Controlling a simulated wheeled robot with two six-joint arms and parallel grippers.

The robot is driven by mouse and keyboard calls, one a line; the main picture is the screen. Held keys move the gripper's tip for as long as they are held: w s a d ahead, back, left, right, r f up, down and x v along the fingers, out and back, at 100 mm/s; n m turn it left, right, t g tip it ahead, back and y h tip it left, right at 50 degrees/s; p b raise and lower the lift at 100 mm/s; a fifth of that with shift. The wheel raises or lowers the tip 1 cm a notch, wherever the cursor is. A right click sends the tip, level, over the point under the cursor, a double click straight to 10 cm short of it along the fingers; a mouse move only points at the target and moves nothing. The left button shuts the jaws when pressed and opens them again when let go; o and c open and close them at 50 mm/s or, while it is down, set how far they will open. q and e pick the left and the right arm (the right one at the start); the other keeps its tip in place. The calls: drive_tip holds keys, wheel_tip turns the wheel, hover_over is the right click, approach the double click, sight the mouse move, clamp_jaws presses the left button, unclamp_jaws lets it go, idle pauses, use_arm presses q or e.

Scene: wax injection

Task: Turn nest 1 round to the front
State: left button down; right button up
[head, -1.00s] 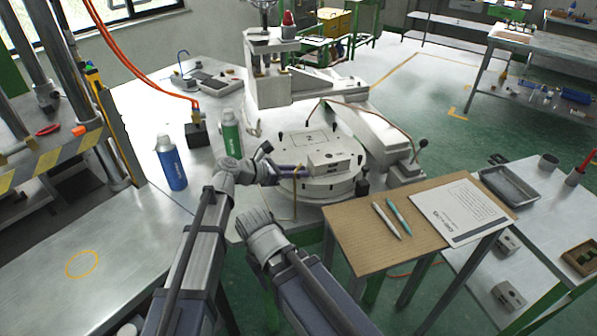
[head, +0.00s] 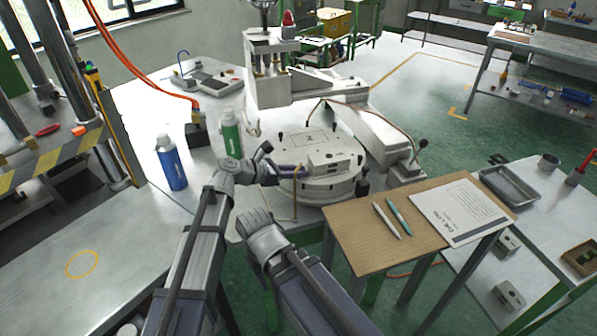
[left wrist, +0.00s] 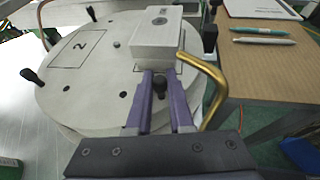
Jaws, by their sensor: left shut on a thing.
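The round white turntable (head: 320,190) stands on the bench in the head view. It also shows in the left wrist view (left wrist: 95,90), where a square marked 2 (left wrist: 80,46) lies on its far left part. A pale metal block (head: 335,161) sits near its front edge; it also shows in the left wrist view (left wrist: 157,42). No mark for nest 1 is visible. My left gripper (head: 298,171) is at the front edge, beside the block. In the left wrist view its purple fingers (left wrist: 164,78) are shut around a black peg (left wrist: 160,88).
A bent brass rod (left wrist: 207,80) stands close to the right of my fingers. A blue bottle (head: 171,163) and a green bottle (head: 230,133) stand left of the turntable. A brown board (head: 350,225) with pens and a paper lies at the front right.

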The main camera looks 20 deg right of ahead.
use_arm(q)
drive_tip(key=shift+s+d, duration=0.6)
drive_tip(key=shift+d, duration=0.15)
drive_tip(key=c, duration=0.8)
unclamp_jaws()
drive_tip(key=shift+a, duration=0.1)
